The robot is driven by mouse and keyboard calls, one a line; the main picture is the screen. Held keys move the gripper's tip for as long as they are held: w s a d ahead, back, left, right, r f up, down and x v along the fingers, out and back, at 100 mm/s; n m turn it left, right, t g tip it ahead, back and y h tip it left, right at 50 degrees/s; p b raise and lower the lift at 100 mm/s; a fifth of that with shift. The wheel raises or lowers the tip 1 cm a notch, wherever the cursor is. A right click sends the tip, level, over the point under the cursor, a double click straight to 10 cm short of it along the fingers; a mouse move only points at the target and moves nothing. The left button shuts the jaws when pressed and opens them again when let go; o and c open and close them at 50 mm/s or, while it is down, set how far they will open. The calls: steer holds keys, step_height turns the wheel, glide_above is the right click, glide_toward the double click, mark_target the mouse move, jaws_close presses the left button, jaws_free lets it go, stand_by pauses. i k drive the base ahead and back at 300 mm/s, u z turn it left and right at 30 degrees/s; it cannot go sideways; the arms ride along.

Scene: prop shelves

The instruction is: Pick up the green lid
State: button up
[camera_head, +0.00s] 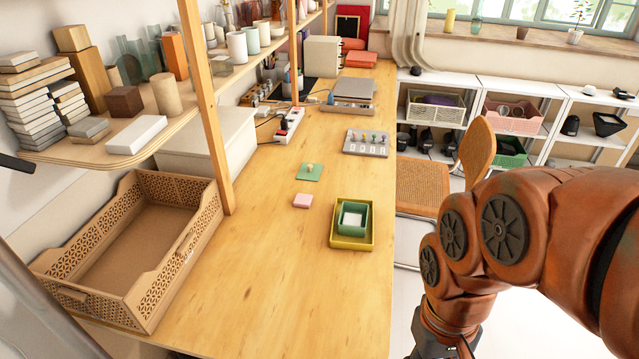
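The green lid (304,176) is a flat square with a small pale knob on top. A green square box (346,229) with a white inside sits in a yellow tray (338,241) to the right, near the table's edge. My gripper (436,350) is low at the bottom edge, right of the table and well away from the lid. It is mostly cut off, so its fingers cannot be made out.
An empty brown crate (132,318) stands at the table's left. A wooden post (207,105) and a shelf (180,125) with blocks rise above it. A grey panel with knobs (367,150) lies farther back. A chair (424,185) stands right of the table. The front middle is clear.

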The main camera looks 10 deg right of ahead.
mark_target(309, 172)
steer(key=k, duration=0.25)
steer(key=z, duration=1.25)
steer(key=i, duration=2.65)
steer(key=u, duration=3.7)
steer(key=i, duration=0.5)
steer(key=u, duration=0.1)
